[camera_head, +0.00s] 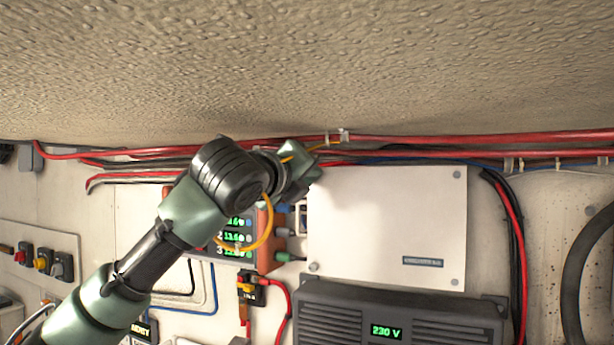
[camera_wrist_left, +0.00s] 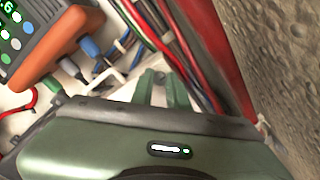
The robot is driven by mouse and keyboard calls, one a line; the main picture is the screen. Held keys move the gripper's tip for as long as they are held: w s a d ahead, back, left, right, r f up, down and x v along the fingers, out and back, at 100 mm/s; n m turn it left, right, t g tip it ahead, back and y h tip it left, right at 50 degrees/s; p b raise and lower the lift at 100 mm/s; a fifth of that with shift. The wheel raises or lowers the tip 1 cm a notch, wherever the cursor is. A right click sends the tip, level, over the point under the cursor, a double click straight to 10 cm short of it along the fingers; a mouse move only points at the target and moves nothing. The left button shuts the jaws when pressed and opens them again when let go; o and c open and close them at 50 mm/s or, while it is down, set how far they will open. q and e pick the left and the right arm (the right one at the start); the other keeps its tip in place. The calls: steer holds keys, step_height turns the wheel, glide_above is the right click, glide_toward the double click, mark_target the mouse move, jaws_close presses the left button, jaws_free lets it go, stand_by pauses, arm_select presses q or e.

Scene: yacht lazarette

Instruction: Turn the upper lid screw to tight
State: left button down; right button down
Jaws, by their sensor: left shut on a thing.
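The white lid (camera_head: 385,225) is a flat rectangular panel on the wall, right of the middle in the head view. Screws show at its upper right corner (camera_head: 457,174), lower left corner (camera_head: 313,267) and lower right corner. My left gripper (camera_head: 314,170) is at the lid's upper left corner and covers it. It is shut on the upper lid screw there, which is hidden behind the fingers. In the left wrist view the green fingers (camera_wrist_left: 164,88) point away from the camera, close together. The screw's turn angle cannot be seen. My right gripper is not in view.
Red and dark cables (camera_head: 430,140) run along the wall just above the lid. An orange meter box (camera_head: 268,238) with green digits is at the left. A dark unit reading 230 V (camera_head: 400,312) sits below the lid. The textured ceiling is close overhead.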

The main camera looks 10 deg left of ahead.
arm_select(q)
steer(key=shift+r, duration=0.1)
steer(key=c, duration=1.4)
jaws_free()
steer(key=shift+o, duration=0.2)
steer(key=shift+w, duration=0.15)
steer(key=s+a+b, duration=0.1)
steer(key=s+b, duration=0.3)
steer(key=s, duration=0.3)
steer(key=shift+s+a, duration=0.25)
steer(key=shift+s, duration=0.1)
